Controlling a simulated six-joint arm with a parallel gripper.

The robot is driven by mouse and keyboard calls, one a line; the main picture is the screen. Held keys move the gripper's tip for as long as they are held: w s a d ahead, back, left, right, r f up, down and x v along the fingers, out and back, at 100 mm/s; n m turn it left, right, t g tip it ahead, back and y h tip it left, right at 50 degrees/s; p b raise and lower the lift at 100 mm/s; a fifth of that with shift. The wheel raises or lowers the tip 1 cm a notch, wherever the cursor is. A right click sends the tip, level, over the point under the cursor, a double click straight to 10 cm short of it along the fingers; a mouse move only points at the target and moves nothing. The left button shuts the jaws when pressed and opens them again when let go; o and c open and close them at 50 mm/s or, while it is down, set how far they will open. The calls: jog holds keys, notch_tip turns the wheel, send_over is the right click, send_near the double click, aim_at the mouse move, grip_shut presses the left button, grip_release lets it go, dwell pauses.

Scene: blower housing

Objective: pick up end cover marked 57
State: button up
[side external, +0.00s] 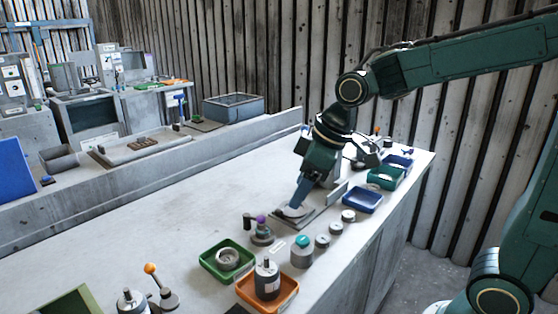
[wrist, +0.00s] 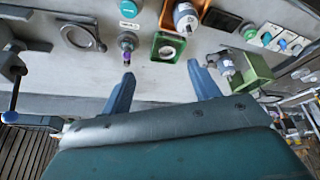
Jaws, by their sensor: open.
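No marking 57 is legible in either view, so I cannot tell which part is that end cover. Several small round grey parts, one of them a grey disc (side external: 348,215), stand in a row along the bench's front edge in the side view. A flat plate with a round part (side external: 293,212) lies beneath my gripper (side external: 299,203) in that view; a plate with a ring (wrist: 78,36) shows at upper left in the wrist view. My gripper (wrist: 160,90) is open, with nothing between its two blue fingers.
A purple-topped fixture (wrist: 127,43) stands ahead of the fingers. A green tray (side external: 228,260) holds a ring, and an orange tray (side external: 286,298) holds a motor-like part. A teal-topped cylinder (side external: 302,250) and a blue tray (side external: 363,201) are near the edge. The bench's left middle is clear.

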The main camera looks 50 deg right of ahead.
jog(key=w+a+f+n+g+y, duration=0.1)
jog(key=w+a+f+n, duration=0.2)
jog(key=w+f, duration=0.5)
jog(key=w, duration=0.3)
jog(key=shift+a+f, duration=0.25)
jog(key=shift+f, duration=0.05)
jog(key=shift+w+f, duration=0.1)
send_near(226, 260)
jog(key=shift+w+f, duration=0.1)
jog(key=shift+f, duration=0.7)
jog(key=shift+w+a+f, duration=0.1)
jog(key=shift+a+f, duration=0.05)
jog(key=shift+f, duration=0.15)
jog(key=shift+f, duration=0.1)
jog(key=shift+x, duration=2.5)
jog(key=shift+w+a, duration=0.15)
jog(key=shift+w, duration=0.05)
